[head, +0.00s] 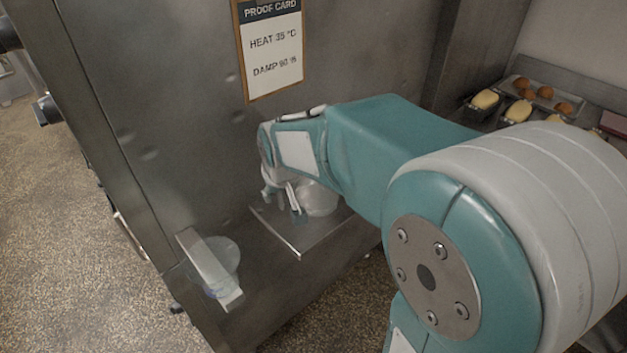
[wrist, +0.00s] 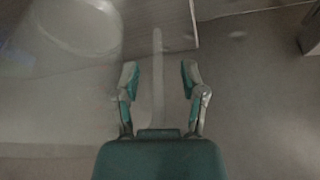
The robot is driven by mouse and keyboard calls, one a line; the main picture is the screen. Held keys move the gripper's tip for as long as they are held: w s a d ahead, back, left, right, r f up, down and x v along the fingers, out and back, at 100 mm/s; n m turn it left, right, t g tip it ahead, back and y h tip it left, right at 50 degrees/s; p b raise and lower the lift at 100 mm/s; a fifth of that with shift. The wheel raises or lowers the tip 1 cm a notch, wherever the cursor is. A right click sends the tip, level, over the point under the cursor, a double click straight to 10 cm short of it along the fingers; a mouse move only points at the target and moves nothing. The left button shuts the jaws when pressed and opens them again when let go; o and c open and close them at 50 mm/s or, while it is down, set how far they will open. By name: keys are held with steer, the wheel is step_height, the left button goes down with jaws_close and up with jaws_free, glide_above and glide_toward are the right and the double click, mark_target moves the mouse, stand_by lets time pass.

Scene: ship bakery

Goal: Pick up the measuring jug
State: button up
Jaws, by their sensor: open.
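The measuring jug (head: 319,199) is a pale, translucent round vessel on a small steel shelf (head: 301,243) against the steel cabinet. My gripper (head: 294,204) is at its left side in the head view and hides part of it. In the wrist view my gripper (wrist: 158,76) is open, with one finger on each side of a pale upright strip (wrist: 157,75), which looks like the jug's handle. A gap shows between the strip and both fingers. The blurred, see-through jug body (wrist: 70,35) fills the upper left of the wrist view.
A proof card (head: 272,50) hangs on the cabinet (head: 180,110) above the shelf. A second translucent round thing (head: 222,255) is by a small steel bracket (head: 205,268) at lower left. Baking tins (head: 518,111) with buns stand at upper right. Speckled floor (head: 60,220) is open at left.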

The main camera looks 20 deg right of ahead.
jaws_close()
steer(key=shift+r, duration=0.25)
